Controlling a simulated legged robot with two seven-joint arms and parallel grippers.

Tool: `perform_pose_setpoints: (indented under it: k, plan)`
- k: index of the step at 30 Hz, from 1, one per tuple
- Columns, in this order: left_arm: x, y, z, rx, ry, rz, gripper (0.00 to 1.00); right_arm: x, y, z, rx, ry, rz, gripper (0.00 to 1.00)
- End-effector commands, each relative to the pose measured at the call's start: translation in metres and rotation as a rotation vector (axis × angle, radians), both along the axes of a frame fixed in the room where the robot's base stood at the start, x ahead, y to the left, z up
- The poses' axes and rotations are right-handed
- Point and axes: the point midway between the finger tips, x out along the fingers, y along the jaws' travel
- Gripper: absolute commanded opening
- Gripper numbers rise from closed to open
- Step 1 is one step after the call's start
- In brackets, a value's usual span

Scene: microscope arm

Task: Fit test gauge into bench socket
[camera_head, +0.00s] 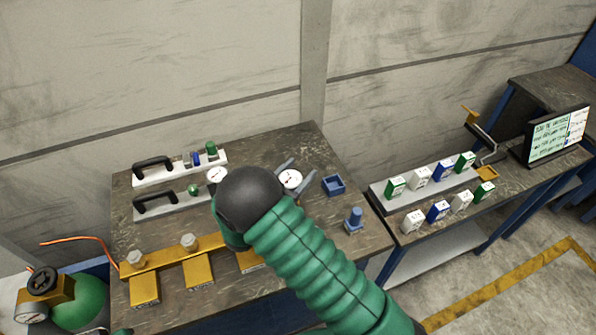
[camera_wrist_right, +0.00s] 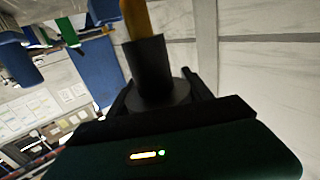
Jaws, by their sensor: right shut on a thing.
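In the right wrist view my right gripper (camera_wrist_right: 155,90) is shut on a dark cylinder with a wide flange and a yellow stem (camera_wrist_right: 134,18), which looks like the test gauge. In the head view my green right arm with its black joint crosses the bench (camera_head: 340,240) and hides much of what lies behind it; I cannot make out the grip there. A round white dial (camera_head: 291,180) shows just right of the black joint, between two grey prongs. A square blue open holder (camera_head: 333,185) and a blue post on a base (camera_head: 354,220) stand on the right. Which is the socket is unclear. My left gripper is out of view.
A gold rail (camera_head: 155,258) with blocks runs along the front left. A side bench holds several small boxes (camera_head: 438,211) and a screen (camera_head: 556,135).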

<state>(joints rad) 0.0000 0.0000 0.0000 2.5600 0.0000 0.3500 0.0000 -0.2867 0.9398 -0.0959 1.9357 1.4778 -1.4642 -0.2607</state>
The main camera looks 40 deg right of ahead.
Motion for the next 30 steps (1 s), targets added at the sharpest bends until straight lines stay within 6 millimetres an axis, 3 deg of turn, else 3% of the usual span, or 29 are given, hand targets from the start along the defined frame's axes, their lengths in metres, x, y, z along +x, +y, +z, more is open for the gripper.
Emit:
perform_pose_setpoints:
  k: [20,21,26,30]
  plan:
    - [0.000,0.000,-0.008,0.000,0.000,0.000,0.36,0.000,0.000,-0.011,-0.001,-0.001,0.000,0.12]
    - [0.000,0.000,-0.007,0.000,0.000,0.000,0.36,0.000,0.000,-0.010,-0.001,-0.001,0.000,0.62]
    - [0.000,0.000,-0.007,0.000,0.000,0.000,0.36,0.000,0.000,-0.010,0.000,-0.001,0.000,0.83]
    - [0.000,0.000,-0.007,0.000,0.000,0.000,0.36,0.000,0.000,-0.010,0.000,-0.001,0.000,0.84]
